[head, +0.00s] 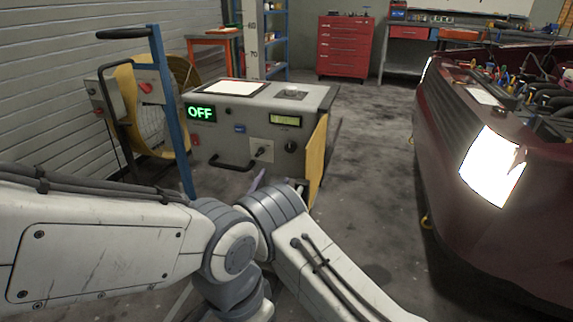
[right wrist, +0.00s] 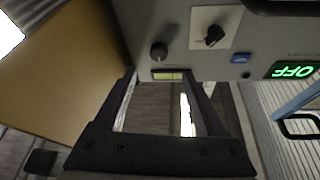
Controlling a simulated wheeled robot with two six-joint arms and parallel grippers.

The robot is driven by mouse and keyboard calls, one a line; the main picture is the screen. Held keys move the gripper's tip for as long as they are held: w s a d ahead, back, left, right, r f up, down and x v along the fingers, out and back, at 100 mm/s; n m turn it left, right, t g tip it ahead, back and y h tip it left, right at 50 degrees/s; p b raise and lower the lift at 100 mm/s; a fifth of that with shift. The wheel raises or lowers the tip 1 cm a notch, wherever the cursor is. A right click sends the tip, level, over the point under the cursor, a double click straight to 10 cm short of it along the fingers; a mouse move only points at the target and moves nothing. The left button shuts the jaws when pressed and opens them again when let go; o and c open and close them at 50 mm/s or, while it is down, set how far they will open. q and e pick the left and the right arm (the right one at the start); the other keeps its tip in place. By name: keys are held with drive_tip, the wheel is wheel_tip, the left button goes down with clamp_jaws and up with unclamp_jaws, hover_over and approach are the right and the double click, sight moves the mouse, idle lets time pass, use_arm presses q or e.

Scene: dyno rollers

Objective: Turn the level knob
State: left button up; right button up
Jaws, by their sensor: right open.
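A grey machine box (head: 225,130) stands on the floor with a lit green OFF display (head: 200,112). Its front has a dark round knob (head: 291,147) below a small yellow-green display (head: 285,120), and another dark knob (head: 260,151) on a pale plate. I cannot read which is the level knob. My right gripper (head: 277,182) is just in front of the box, partly hidden by the arm. In the right wrist view it (right wrist: 159,78) is open and empty. The round knob (right wrist: 159,50) is just beyond its fingertips, apart from them; the plate knob (right wrist: 214,36) is to the right.
A black handle (head: 232,164) sticks out of the box front, and a yellow panel (head: 317,158) stands at its right side. A blue post (head: 172,110) rises at the left. A dark red car (head: 480,190) fills the right. Floor between is clear.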

sight(289, 150)
drive_tip(key=x, duration=1)
drive_tip(key=shift+w+d, duration=0.1)
drive_tip(key=shift+d, duration=0.05)
clamp_jaws()
